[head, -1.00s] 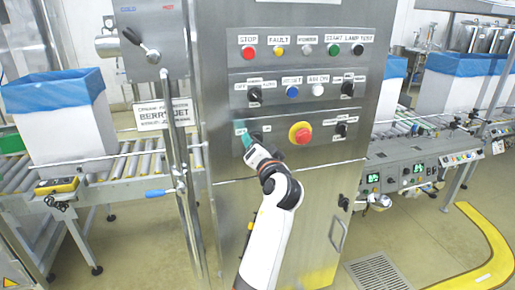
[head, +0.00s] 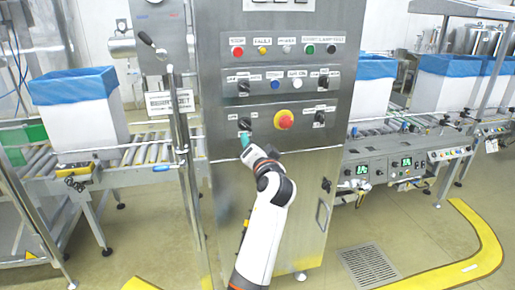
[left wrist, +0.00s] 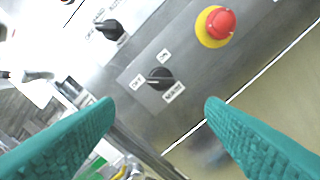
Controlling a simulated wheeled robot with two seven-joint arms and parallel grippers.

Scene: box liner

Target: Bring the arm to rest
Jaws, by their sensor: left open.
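My left gripper (head: 245,140) is in front of the steel control cabinet (head: 222,185), just below a black rotary switch (head: 244,124) on its lowest control row. In the left wrist view its two teal fingers (left wrist: 158,108) are spread wide with nothing between them. The same black switch (left wrist: 160,78) lies beyond the fingertips, apart from them, with a label plate around it. A red emergency stop button on a yellow ring (head: 284,120) sits to its right; it also shows in the left wrist view (left wrist: 220,23). My right gripper is in no view.
Roller conveyors flank the cabinet. A white box with a blue liner (head: 80,105) stands on the left conveyor, with several more at right. A lever post (head: 184,130) stands close at the cabinet's left. Open floor (head: 330,262) lies in front, with a drain grate (head: 367,265).

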